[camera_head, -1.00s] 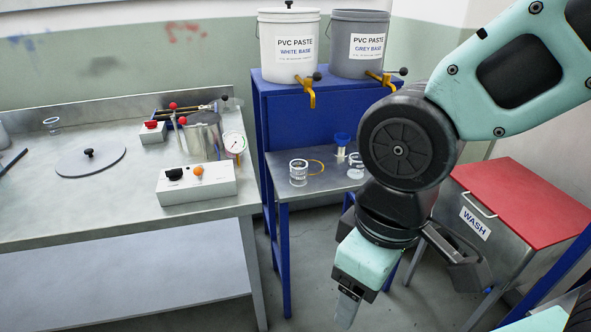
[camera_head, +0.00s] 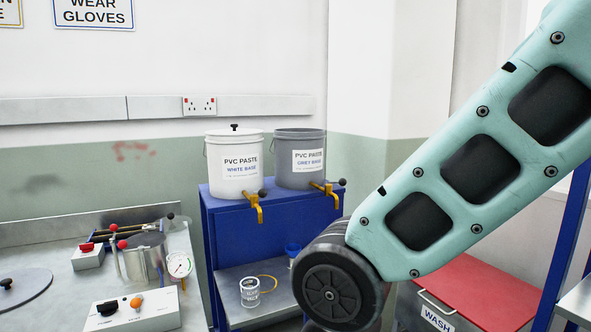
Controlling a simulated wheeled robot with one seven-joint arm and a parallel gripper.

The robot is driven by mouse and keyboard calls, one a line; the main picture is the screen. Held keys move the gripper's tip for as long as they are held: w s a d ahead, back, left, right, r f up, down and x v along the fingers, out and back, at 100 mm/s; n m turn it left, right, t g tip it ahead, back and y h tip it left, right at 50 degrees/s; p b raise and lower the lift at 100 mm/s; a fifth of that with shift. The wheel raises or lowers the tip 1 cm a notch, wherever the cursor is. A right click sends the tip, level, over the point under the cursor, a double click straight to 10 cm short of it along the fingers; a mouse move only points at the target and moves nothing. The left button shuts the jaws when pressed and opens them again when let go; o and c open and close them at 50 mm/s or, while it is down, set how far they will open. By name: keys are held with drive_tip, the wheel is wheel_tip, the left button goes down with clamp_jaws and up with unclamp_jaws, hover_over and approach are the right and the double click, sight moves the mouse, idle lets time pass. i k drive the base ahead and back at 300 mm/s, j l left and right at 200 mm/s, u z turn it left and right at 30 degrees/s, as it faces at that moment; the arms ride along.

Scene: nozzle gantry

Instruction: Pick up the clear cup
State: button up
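A clear cup (camera_head: 250,291) with dark markings stands upright on the grey lower shelf (camera_head: 232,277) of the blue stand, below the two paste buckets. A yellow ring shape shows just behind it. A small blue-topped item (camera_head: 292,249) is farther back on the shelf, partly hidden by my arm. My arm crosses the right side, and its round dark joint covers the shelf's right part. My gripper is out of view.
The white bucket (camera_head: 235,168) and grey bucket (camera_head: 299,160) with yellow taps top the blue stand (camera_head: 232,222). At left, a bench holds a metal pot (camera_head: 146,257), gauge (camera_head: 180,265) and control box (camera_head: 133,311). A red-topped wash unit (camera_head: 480,290) is at right.

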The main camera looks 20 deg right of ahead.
sight(249, 286)
drive_tip(key=i+z, duration=0.25)
drive_tip(key=i, duration=0.2)
drive_tip(key=i+j+z, duration=0.2)
drive_tip(key=i, duration=0.2)
